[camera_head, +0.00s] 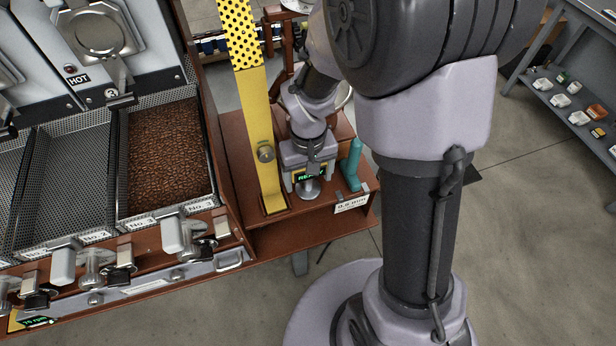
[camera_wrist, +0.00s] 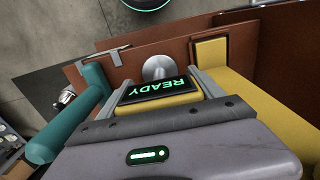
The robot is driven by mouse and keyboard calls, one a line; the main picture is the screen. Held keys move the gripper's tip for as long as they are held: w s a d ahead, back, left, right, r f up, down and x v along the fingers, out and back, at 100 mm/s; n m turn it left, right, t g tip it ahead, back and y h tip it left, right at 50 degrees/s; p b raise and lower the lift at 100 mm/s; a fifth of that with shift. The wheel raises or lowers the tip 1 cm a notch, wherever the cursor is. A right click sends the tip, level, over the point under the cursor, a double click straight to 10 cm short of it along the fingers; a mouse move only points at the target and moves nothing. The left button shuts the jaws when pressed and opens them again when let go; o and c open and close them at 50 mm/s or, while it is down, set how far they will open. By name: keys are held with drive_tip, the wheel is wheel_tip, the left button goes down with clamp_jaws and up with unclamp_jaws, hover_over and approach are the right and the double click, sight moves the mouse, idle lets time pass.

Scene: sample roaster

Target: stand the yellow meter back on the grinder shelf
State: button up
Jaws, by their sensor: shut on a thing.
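The yellow meter (camera_head: 309,177) has a dark display with green lettering; in the wrist view (camera_wrist: 160,90) the lettering reads READY, upside down. My gripper (camera_head: 309,168) points down over the brown shelf (camera_head: 300,232), and its two fingers (camera_wrist: 158,94) are shut on the meter's sides. A silver round piece (camera_head: 308,189) shows just in front of the meter, and in the wrist view (camera_wrist: 158,68) just beyond it. The meter's underside is hidden, so I cannot tell whether it touches the shelf.
A tall yellow post (camera_head: 257,130) stands close left of my gripper. A white label (camera_head: 352,202) is on the shelf's front edge. A tray of brown beans (camera_head: 168,155) lies left. Open floor is in front.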

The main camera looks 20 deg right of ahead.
drive_tip(key=o, duration=1.8)
drive_tip(key=shift+c, duration=0.2)
wheel_tip(320, 180, up, 12)
drive_tip(key=p, duration=0.5)
wheel_tip(320, 180, up, 5)
drive_tip(key=t, duration=0.1)
hover_over(307, 177)
drive_tip(key=s+a+r+m+t+y, duration=0.2)
drive_tip(key=s+a+r+m+t, duration=0.1)
drive_tip(key=s+r, duration=0.6)
drive_tip(key=shift+s+r+m+t, duration=0.2)
drive_tip(key=shift+s+m+t, duration=0.6)
drive_tip(key=shift+s, duration=0.4)
